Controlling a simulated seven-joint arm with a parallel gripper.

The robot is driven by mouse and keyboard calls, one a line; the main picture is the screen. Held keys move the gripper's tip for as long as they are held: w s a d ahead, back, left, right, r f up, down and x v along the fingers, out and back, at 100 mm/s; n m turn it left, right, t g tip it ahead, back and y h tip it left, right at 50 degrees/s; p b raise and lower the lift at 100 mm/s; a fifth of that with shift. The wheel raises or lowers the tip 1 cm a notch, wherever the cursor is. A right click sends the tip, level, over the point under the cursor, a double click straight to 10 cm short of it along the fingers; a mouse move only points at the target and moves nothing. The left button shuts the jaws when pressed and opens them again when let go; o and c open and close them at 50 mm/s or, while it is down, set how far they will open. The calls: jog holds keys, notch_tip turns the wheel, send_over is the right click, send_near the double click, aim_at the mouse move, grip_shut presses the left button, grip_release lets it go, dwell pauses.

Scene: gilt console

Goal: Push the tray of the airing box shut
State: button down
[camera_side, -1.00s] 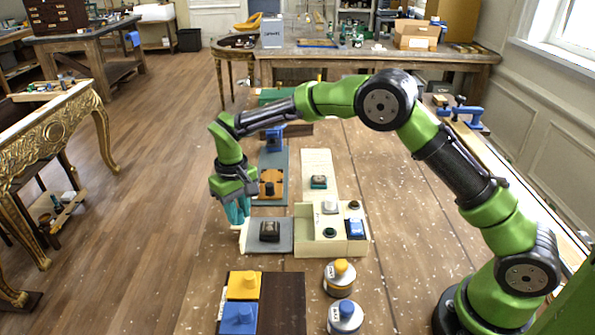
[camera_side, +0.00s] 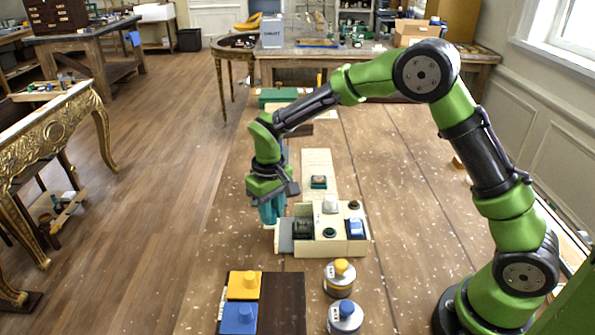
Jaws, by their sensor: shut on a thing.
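The airing box (camera_side: 345,247) is a cream box on the bench with buttons and knobs on its top. Its grey tray (camera_side: 285,236) sticks out a short way on the left, with a pale front edge. A dark block (camera_side: 302,229) on the tray now sits at the box's opening. My gripper (camera_side: 271,214), with teal fingers, is at the tray's outer left end and is shut on the tray's front. The exact contact is partly hidden by the fingers.
A dark board with a yellow block (camera_side: 244,285) and a blue block (camera_side: 239,317) lies in front. Two round knobbed pots (camera_side: 340,278) (camera_side: 345,317) stand to its right. A cream strip (camera_side: 318,163) runs behind the box. The bench right of the box is clear.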

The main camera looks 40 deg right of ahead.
jog(key=c, duration=0.9)
grip_release()
notch_tip(320, 180, up, 17)
jog(key=shift+c, duration=0.4)
